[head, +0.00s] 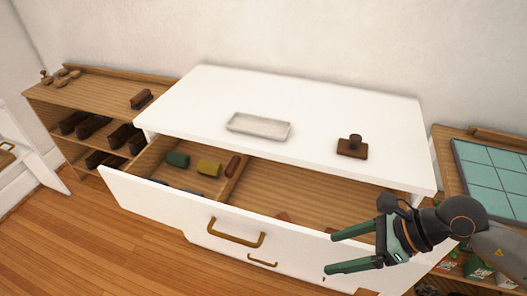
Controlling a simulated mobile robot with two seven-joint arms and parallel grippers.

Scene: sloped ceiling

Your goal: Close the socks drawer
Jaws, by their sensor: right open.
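The socks drawer (170,205) is the open top drawer of a white dresser (330,105). It is pulled well out, with a brass handle (236,236) at the middle of its white front. Inside, left of a wooden divider, lie a green roll (177,159), a yellow roll (209,168) and a reddish-brown roll (233,167). The wider right part shows bare wood and a partly hidden reddish item. My right gripper (332,254) is open, its green fingers pointing left by the right part of the drawer front. Contact with the front cannot be told. My left gripper is not in view.
A white tray (258,126) and a brown stamp-like object (352,148) sit on the dresser top. A wooden shelf (85,88) with brushes stands left. Another unit with a teal tiled top (490,165) stands right. Wooden floor (75,245) is clear at front left.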

